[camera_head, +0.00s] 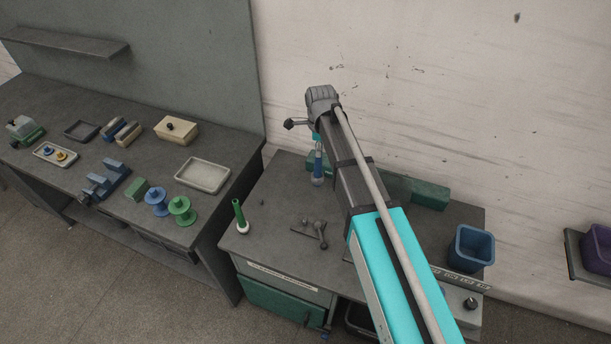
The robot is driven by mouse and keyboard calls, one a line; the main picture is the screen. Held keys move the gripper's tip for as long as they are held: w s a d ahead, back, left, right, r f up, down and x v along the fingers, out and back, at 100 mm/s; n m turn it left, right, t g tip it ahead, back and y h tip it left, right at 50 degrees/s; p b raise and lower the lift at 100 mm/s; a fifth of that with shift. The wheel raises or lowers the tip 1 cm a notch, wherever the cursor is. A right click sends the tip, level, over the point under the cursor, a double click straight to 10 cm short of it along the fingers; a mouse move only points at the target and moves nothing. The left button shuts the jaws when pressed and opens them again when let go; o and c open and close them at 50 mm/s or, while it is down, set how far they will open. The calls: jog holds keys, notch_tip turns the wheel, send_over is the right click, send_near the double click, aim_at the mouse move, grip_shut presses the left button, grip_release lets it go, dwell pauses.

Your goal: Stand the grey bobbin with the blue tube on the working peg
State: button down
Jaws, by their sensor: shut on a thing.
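The grey bobbin with the blue tube (318,168) hangs upright under my gripper (317,140), tube upward, over the back of the machine table (275,232). My gripper is shut on the top of its tube; the fingers are small and partly hidden by my arm. I cannot tell whether the bobbin's lower end touches anything. A dark fitting with short knobbed posts (314,228) stands on the table in front of it. I cannot tell which part is the working peg; my arm covers much of the table's middle and right.
A white-based bobbin with a green tube (240,217) stands at the table's left front. A green block (430,194) and a blue bin (471,248) are right of my arm. The left bench holds blue (157,201) and green (181,209) spools and a pale tray (203,175).

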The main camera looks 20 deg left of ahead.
jog(key=shift+s, duration=0.1)
jog(key=s+a+f+b, duration=0.2)
jog(key=s+f+b, duration=0.3)
jog(key=s, duration=0.3)
jog(key=shift+f+n, duration=0.3)
jog(key=shift+n, duration=0.1)
jog(key=shift+b, duration=0.35)
